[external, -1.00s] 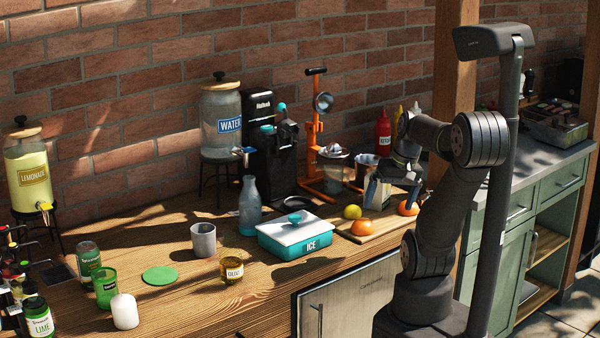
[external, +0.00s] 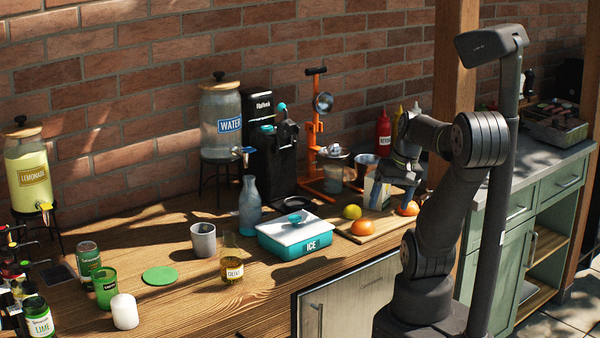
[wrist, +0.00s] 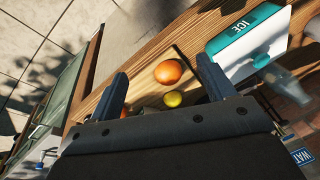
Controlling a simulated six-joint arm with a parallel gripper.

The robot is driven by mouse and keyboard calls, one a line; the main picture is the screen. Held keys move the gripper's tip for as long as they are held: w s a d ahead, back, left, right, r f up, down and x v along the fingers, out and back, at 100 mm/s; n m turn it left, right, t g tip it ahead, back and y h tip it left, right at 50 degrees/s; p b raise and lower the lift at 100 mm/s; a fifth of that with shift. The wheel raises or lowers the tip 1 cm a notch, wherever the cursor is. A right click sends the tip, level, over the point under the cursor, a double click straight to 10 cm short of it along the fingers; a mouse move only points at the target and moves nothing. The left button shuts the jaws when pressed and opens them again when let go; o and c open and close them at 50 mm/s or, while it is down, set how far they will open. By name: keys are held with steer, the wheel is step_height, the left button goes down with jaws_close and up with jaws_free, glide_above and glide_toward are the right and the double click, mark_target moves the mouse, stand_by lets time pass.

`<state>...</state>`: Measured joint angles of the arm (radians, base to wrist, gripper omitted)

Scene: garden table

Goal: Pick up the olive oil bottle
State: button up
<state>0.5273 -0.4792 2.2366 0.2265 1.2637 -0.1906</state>
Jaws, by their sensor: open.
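I cannot pick out the olive oil bottle for certain in either view. A small dark bottle-like shape (external: 529,82) stands far back on the right counter, too small to identify. My gripper (external: 391,205) hangs over the cutting board at the right end of the wooden counter. In the wrist view my gripper (wrist: 162,80) has its two fingers wide apart with nothing held between them. An orange (wrist: 168,72) and a yellow-green fruit (wrist: 173,99) show below, in the gap between the fingers.
The ice box (external: 296,238) sits left of the cutting board (external: 377,229). A red ketchup bottle (external: 383,136) and an orange press (external: 316,130) stand behind. Bare wood lies along the front edge.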

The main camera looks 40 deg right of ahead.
steer(key=w+d+r+g+h, duration=0.1)
steer(key=w+d+r+h, duration=0.15)
steer(key=w+d, duration=0.6)
steer(key=w+a+r+n, duration=0.2)
steer(key=w+a+n, duration=0.2)
steer(key=a, duration=0.4)
steer(key=w+a+r+n+y, duration=0.15)
steer(key=w+a+n, duration=0.25)
steer(key=a, duration=0.5)
steer(key=w+a+r+n, duration=0.3)
steer(key=w+a+n, duration=0.1)
steer(key=a, duration=0.4)
steer(key=n+g, duration=0.2)
steer(key=n, duration=0.7)
glide_toward(229, 245)
steer(key=f, duration=1.1)
steer(key=shift+w+d, duration=0.2)
steer(key=shift+w, duration=0.2)
